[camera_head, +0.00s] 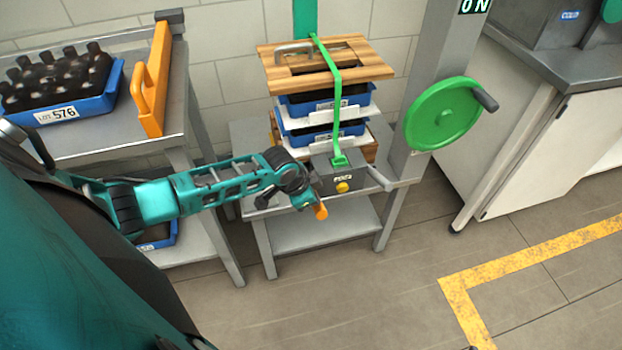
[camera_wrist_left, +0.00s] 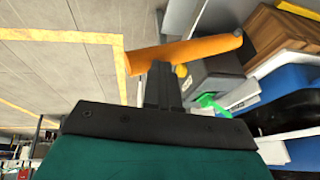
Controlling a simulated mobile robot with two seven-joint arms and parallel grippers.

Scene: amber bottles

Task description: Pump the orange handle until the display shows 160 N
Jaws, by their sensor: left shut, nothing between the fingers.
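The orange handle (camera_wrist_left: 185,53) lies across the front of my left gripper (camera_wrist_left: 160,82) in the left wrist view. The shut fingers end at the handle's near side; I cannot tell whether they touch it. In the head view only the handle's orange end (camera_head: 320,211) shows, below my left gripper (camera_head: 308,196). A grey tensioner box (camera_head: 325,174) with a yellow button sits beside it, on a green strap (camera_head: 337,95) around the stack. The display (camera_head: 474,6) reads 0 N at the top edge. My right gripper is out of view.
The strapped stack of wooden boards (camera_head: 372,68) and blue crates stands on a grey table (camera_head: 398,172). A green handwheel (camera_head: 440,115) is at its right. At left, another table holds a blue crate of amber bottles (camera_head: 100,88) and an orange bracket (camera_head: 150,85).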

